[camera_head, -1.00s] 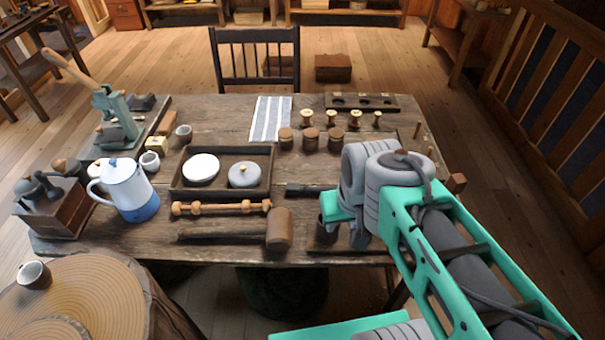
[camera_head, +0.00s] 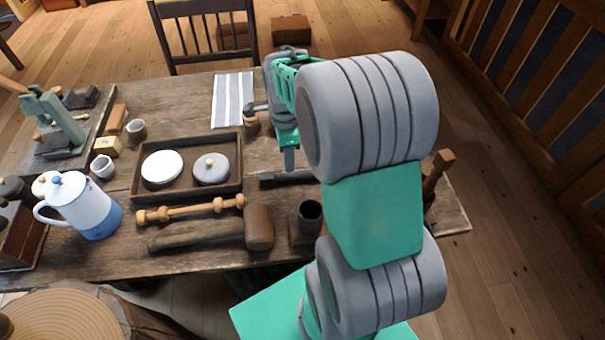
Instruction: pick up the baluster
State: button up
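The baluster (camera_head: 190,210) is a light wooden turned piece with beads and rounded ends. It lies across the table between the dark tray and the mallet, with nothing over it. My gripper (camera_head: 270,137) is above the table, to the right of the tray and up and right of the baluster, clear of it. Its two fingers show apart, with nothing seen between them. My forearm hides the right part of the table.
A mallet (camera_head: 259,227) lies just in front of the baluster. A blue-white pot (camera_head: 86,206) stands left. A dark cup (camera_head: 306,217) stands right. A striped cloth (camera_head: 233,99) lies behind.

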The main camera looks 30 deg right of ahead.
aim_at(301, 175)
jog(key=shift+m, duration=0.6)
jog(key=f, duration=0.8)
jog(key=shift+d+f+p, duration=0.25)
jog(key=shift+d+p, duration=0.05)
jog(key=shift+p, duration=0.05)
jog(key=shift+c, duration=0.3)
grip_shut()
